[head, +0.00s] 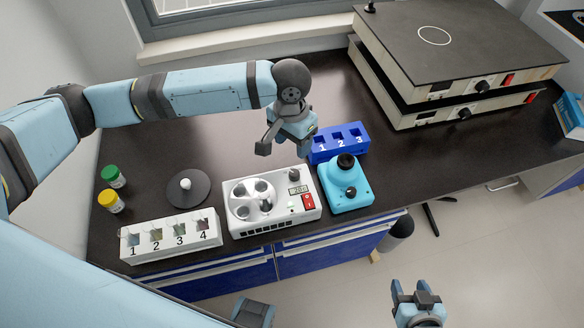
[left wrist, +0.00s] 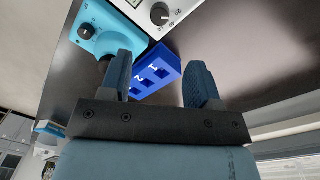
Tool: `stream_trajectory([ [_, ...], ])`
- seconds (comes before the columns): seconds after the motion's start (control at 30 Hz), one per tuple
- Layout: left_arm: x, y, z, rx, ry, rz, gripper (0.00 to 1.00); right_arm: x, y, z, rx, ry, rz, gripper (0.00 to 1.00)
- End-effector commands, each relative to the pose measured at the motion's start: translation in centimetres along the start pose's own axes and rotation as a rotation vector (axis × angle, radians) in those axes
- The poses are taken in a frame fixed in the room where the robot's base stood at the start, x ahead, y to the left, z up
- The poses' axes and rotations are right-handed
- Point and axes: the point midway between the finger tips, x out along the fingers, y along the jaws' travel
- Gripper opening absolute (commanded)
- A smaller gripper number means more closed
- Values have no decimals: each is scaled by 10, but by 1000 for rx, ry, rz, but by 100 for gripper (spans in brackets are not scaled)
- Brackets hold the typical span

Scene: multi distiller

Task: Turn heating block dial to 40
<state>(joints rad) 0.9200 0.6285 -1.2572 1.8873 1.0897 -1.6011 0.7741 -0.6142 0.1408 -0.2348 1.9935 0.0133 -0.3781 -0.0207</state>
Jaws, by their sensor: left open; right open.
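The heating block (head: 275,222) is a white box with round wells, a small display and a red switch, near the front of the dark bench. Its dial (head: 294,176) is small and dark at the back edge in the head view. In the left wrist view the black dial (left wrist: 160,13) shows at the top edge with numbers around it, cut by the frame. My left gripper (head: 283,148) is open and empty above the bench, behind the heating block and apart from the dial. My right gripper (head: 411,288) is open and empty, low over the floor in front of the bench.
A blue device with a black top (head: 345,193) stands right of the heating block, with a blue numbered rack (head: 340,152) behind it. A white numbered rack (head: 172,247), a grey disc (head: 187,199) and two capped jars (head: 112,202) are left. Stacked hotplates (head: 450,100) stand at right.

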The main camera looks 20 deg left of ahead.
Motion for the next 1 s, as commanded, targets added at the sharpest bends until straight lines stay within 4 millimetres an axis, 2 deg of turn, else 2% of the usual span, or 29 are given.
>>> stream_trajectory([
  [0.3,69,1,0,1,-2,1,56,0,2,0,-2,-1,3,55],
  [0.5,99,1,0,1,0,1,56,0,1,0,-1,0,1,55],
  [0.7,112,1,0,2,2,1,56,0,-2,0,2,1,-1,55],
  [0.97,113,1,0,2,2,1,56,0,-2,0,3,1,-2,55],
  [1.0,113,1,0,2,2,1,50,0,-2,0,3,1,-2,55],
])
